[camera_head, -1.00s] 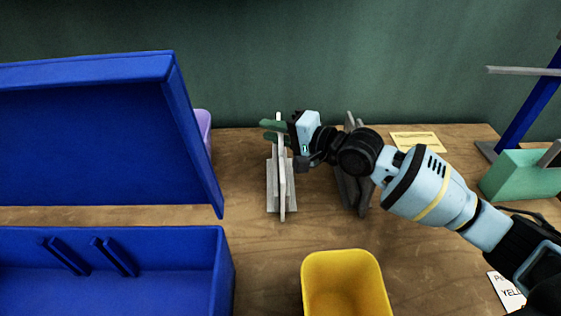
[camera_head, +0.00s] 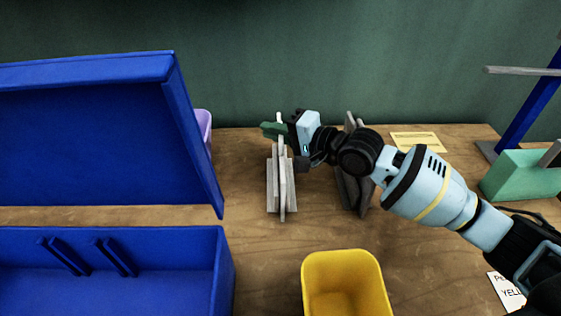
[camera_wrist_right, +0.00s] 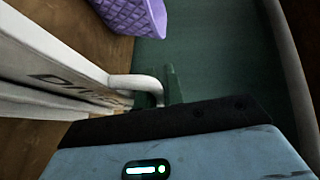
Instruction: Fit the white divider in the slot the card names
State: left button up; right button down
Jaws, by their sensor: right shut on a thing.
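The white divider (camera_head: 283,190) stands upright on edge in a grey stand (camera_head: 271,195), beyond the yellow bin. In the right wrist view its pale panel (camera_wrist_right: 45,60) shows partly readable dark lettering and a white looped handle (camera_wrist_right: 138,83). My right gripper (camera_head: 275,130) is shut on the top of the divider, at the handle; its green finger (camera_wrist_right: 172,85) shows beside the handle. My left gripper is out of view.
An open blue box (camera_head: 225,262) with upright ribs (camera_head: 115,256) stands at left under its raised lid (camera_head: 90,135). A yellow bin (camera_head: 345,262) is in front. A second grey stand (camera_head: 352,195), purple container (camera_head: 204,127), yellow note (camera_head: 417,142) and green block (camera_head: 520,175) are around.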

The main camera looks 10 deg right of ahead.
dwell(0.8)
notch_tip(320, 180, up, 10)
jog(key=p, duration=0.1)
dwell(0.4)
jog(key=shift+s+r, duration=0.1)
